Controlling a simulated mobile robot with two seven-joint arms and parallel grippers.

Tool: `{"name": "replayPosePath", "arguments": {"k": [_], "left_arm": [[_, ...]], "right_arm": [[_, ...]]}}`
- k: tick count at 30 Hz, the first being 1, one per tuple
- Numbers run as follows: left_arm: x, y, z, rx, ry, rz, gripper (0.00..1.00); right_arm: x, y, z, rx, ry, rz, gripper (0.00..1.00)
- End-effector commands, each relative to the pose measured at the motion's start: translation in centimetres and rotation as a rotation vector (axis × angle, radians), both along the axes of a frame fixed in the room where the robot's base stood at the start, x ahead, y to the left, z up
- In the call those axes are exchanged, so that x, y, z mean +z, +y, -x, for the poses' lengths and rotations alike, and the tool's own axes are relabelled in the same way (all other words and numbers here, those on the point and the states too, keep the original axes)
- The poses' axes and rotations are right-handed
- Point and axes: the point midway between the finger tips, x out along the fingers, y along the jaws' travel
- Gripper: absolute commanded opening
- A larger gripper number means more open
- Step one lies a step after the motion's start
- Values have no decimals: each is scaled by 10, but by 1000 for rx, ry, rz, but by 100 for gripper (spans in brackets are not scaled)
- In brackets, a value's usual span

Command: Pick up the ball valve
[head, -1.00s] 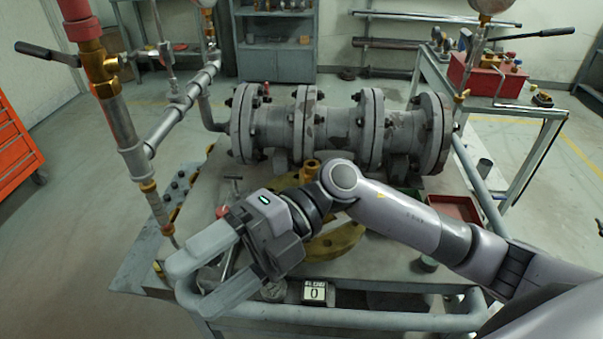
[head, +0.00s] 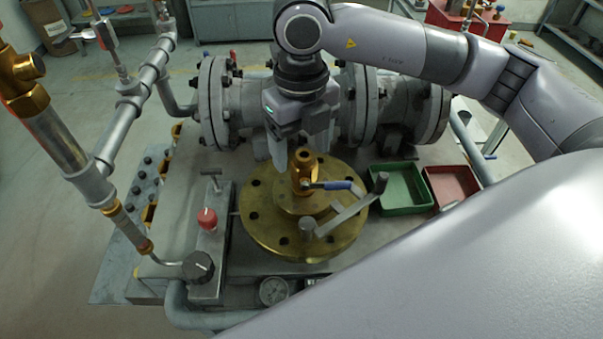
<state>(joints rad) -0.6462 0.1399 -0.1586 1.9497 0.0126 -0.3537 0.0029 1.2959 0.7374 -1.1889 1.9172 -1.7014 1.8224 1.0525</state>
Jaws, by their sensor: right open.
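The ball valve (head: 303,175) is a small brass body with a blue lever handle pointing right. It stands upright on the large round brass flange (head: 262,222) at the middle of the bench. My right gripper (head: 300,155) points down just above and behind the valve, with its fingers apart and nothing held. The fingertips are near the valve's top; whether they touch it I cannot tell. My left gripper is not in view.
A grey bar with upright posts (head: 345,208) crosses the flange's right side. Green (head: 400,210) and red trays (head: 452,185) lie to the right. A flanged grey pipe (head: 240,108) runs behind. A block with red and black knobs (head: 208,250) stands left.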

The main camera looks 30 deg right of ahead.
Motion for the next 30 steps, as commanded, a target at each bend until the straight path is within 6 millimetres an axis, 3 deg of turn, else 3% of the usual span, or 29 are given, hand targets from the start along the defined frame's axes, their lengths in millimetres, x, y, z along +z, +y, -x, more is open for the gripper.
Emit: {"name": "replayPosePath", "arguments": {"k": [9, 18, 20, 25, 30], "left_arm": [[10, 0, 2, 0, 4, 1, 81], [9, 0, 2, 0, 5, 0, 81], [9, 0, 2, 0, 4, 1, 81], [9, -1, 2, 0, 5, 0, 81], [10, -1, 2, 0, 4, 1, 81]], "right_arm": [[-43, -7, 0, 0, 3, -2, 72], [-49, -6, -1, 1, 0, -3, 72], [-49, -6, -1, 1, 0, -3, 56], [-49, -6, -1, 1, 0, -3, 1], [-48, -6, -1, 1, -3, -4, 0]]}}
